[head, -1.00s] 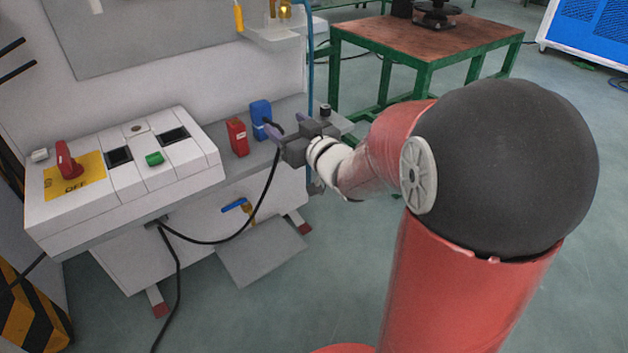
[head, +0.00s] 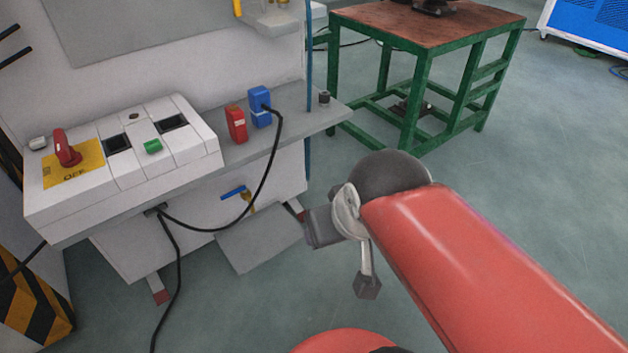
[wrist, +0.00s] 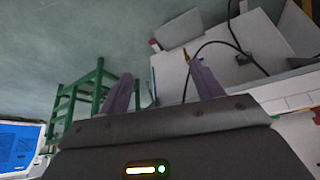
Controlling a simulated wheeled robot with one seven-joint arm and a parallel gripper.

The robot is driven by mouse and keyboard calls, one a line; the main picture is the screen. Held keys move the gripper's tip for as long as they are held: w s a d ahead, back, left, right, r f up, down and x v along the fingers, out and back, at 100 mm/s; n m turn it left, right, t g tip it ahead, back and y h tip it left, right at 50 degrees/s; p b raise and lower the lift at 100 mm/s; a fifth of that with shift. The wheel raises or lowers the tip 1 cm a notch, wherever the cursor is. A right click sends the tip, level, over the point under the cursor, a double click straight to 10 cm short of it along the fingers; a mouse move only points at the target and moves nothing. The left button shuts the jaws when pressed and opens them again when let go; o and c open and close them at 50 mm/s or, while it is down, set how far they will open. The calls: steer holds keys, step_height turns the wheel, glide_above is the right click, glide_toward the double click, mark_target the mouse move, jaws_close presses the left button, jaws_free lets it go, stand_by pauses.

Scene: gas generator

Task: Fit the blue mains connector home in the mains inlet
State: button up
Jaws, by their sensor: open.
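In the head view my arm is right of the ledge and the fingers are not distinguishable.
A red block (head: 236,124) stands just left of the connector. The white control box (head: 130,160) with a red switch is further left. The black cable (head: 262,185) loops down in front of the ledge. A green-framed table (head: 420,70) stands behind; open floor lies right.

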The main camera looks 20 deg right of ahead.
steer(key=w+d+r+m+t+h, duration=0.1)
steer(key=w+d+r+t+h, duration=0.2)
steer(key=w, duration=0.6)
steer(key=n+t+y, duration=0.4)
steer(key=y, duration=0.3)
glide_toward(256, 94)
steer(key=w+f, duration=0.2)
steer(key=w, duration=0.1)
steer(key=w+f, duration=0.1)
steer(key=w, duration=0.1)
steer(key=shift+d+f, duration=0.15)
steer(key=shift+f, duration=0.05)
steer(key=shift+w+f+n, duration=0.15)
steer(key=shift+f+n, duration=0.05)
steer(key=shift+n, duration=0.1)
steer(key=x, duration=0.2)
steer(key=b+x, duration=0.1)
steer(key=x, duration=0.2)
steer(key=r+b+x, duration=0.1)
steer(key=x, duration=0.1)
steer(key=shift+w+a+f, duration=0.15)
steer(key=shift+w+a, duration=0.25)
steer(key=shift+c, duration=0.4)
